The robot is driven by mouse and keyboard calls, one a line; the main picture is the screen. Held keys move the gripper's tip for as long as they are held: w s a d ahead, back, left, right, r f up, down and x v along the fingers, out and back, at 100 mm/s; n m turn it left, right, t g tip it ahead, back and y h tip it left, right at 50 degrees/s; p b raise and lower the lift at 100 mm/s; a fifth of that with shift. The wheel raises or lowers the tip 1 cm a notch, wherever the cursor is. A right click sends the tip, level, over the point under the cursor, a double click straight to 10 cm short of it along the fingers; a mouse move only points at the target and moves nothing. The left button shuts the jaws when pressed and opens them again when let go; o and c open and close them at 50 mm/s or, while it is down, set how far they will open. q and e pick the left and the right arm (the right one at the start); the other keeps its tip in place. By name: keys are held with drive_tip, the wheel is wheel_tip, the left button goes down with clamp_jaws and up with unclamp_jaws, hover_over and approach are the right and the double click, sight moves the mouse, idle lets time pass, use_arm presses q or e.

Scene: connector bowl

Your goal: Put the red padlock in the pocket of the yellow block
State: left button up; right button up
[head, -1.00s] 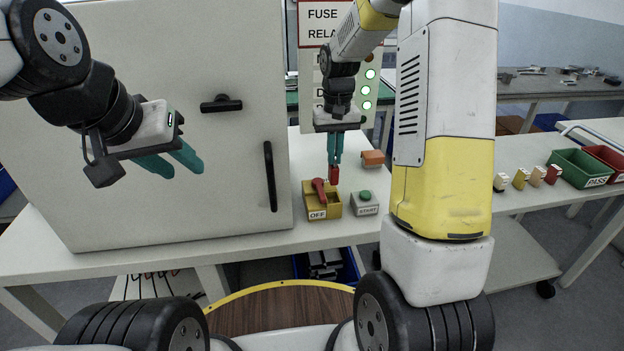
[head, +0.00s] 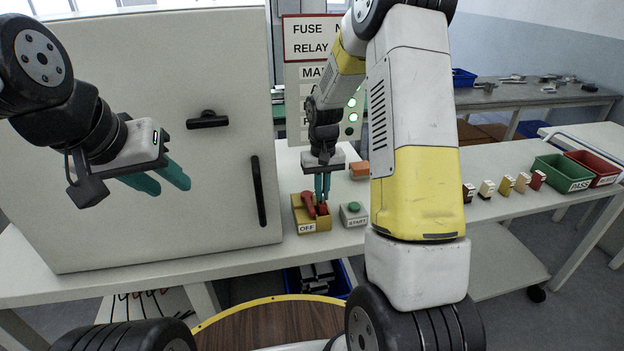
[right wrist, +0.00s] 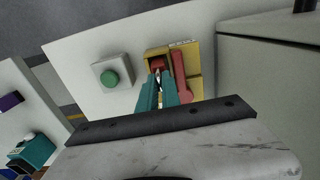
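The yellow block (head: 323,223) sits on the white bench, with an OFF label on its front and a red lever (head: 307,204) on its left part. My right gripper (head: 322,199) points down over the block's right part. Its teal fingers are shut on the red padlock (head: 323,209). In the right wrist view the padlock (right wrist: 157,63) is at the block's pocket, beside the red lever (right wrist: 179,75); its depth in the pocket is hard to tell. My left gripper (head: 160,180) is open and empty in front of the grey cabinet.
A grey box with a green START button (head: 354,207) stands right of the block. An orange block (head: 359,170) lies behind it. The grey cabinet (head: 220,160) rises at left. Small coloured pieces (head: 505,186) and green (head: 563,172) and red bins stand at the right.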

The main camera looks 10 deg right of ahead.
drive_tip(key=o, duration=0.3)
drive_tip(key=shift+r, duration=0.1)
wheel_tip(320, 180, up, 12)
drive_tip(key=s+r+t+y, duration=0.1)
drive_tip(key=s+r+t, duration=0.2)
drive_tip(key=s+r, duration=0.7)
drive_tip(key=s+a+r+t+y, duration=0.1)
drive_tip(key=s+a+r+t, duration=0.1)
drive_tip(key=s, duration=1.2)
drive_tip(key=shift+s+t, duration=0.15)
drive_tip(key=shift+t, duration=0.45)
drive_tip(key=shift+a+r, duration=0.1)
drive_tip(key=shift+r, duration=0.05)
drive_tip(key=shift+c, duration=0.3)
